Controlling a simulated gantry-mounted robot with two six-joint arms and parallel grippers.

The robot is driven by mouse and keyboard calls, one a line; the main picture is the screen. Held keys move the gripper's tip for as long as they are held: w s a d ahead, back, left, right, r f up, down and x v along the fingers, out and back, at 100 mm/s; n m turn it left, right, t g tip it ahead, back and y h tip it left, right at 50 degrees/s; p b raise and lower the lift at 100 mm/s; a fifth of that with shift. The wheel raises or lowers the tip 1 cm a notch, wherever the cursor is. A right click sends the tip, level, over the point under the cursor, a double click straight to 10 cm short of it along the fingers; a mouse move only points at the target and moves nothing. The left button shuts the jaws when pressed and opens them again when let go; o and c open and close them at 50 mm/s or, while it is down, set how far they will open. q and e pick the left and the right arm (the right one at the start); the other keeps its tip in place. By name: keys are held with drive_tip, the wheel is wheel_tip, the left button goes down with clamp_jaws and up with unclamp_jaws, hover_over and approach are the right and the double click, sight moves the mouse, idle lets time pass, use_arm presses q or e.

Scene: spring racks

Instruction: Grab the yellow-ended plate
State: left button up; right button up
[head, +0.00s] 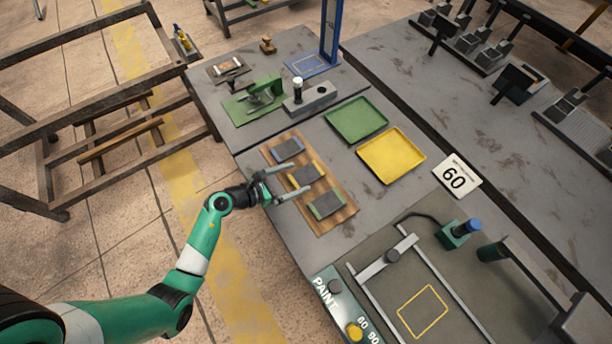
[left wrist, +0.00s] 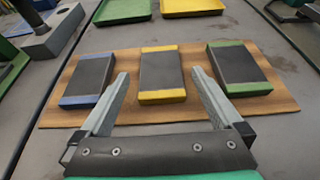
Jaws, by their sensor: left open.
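The yellow-ended plate (head: 304,176) lies on a wooden board (head: 344,215), between a blue-ended plate (head: 287,149) and a green-ended plate (head: 326,205). In the left wrist view the yellow-ended plate (left wrist: 162,73) is in the middle, dark grey with yellow ends. My left gripper (head: 282,183) is open and empty at the near edge of the board. In the left wrist view its two fingers (left wrist: 160,95) point towards the yellow-ended plate, one to each side of its near end. My right gripper is not in view.
A green tray (head: 357,121) and a yellow tray (head: 391,156) lie beyond the board. A green press (head: 262,90) and a grey block (head: 309,98) stand further back. A paint station (head: 420,290) is at the front right.

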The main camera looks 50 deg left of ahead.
sight(306, 176)
use_arm(q)
drive_tip(key=x, duration=0.2)
drive_tip(key=shift+w+f, duration=0.2)
drive_tip(key=shift+w, duration=0.15)
drive_tip(key=shift+c, duration=0.3)
clamp_jaws()
drive_tip(key=shift+r, duration=0.15)
